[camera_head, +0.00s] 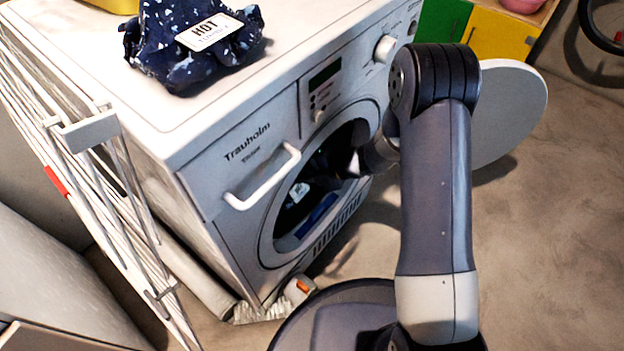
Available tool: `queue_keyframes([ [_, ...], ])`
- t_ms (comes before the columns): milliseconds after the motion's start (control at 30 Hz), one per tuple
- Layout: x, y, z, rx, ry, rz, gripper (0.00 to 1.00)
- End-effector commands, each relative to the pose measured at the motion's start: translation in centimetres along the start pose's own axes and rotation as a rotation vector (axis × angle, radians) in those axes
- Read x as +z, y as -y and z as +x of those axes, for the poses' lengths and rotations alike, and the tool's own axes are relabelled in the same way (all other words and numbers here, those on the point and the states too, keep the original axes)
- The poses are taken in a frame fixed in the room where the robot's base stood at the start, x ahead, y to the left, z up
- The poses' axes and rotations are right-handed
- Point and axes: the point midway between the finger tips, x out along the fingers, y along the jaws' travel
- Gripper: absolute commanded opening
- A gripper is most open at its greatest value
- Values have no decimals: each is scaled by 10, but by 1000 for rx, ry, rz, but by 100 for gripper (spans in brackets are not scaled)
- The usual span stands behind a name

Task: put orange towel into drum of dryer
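The dryer (245,170) is a white front-loader marked Trauholm, with its round door (512,115) swung open to the right, behind my arm. Its drum opening (275,225) faces the lower right, and the inside is dark. A blue item (320,212) and a small white label (299,192) show inside the opening. My arm bends down to the drum mouth, and my gripper (354,164) is at the opening, mostly hidden by the wrist and shadow. I cannot tell whether it is open or what it holds. I see no orange towel.
A dark blue speckled cloth (185,45) with a HOT label lies on the dryer top. A folded white drying rack (95,160) leans at the left. A green and yellow cabinet (485,32) stands behind. Floor at right is clear.

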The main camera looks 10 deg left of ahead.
Motion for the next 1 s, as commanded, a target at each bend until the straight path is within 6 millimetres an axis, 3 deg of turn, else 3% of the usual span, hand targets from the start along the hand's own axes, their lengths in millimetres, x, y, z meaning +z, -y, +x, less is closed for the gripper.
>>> queue_keyframes([
  [133, 6, -8, 16, 0, -1, -1, 0],
  [400, 16, 7, 40, 1, 0, 0, 0],
  [900, 19, 9, 47, 1, 0, 0, 0],
  [933, 19, 9, 47, 1, 0, 0, 19],
  [1000, 19, 9, 47, 1, 0, 0, 24],
])
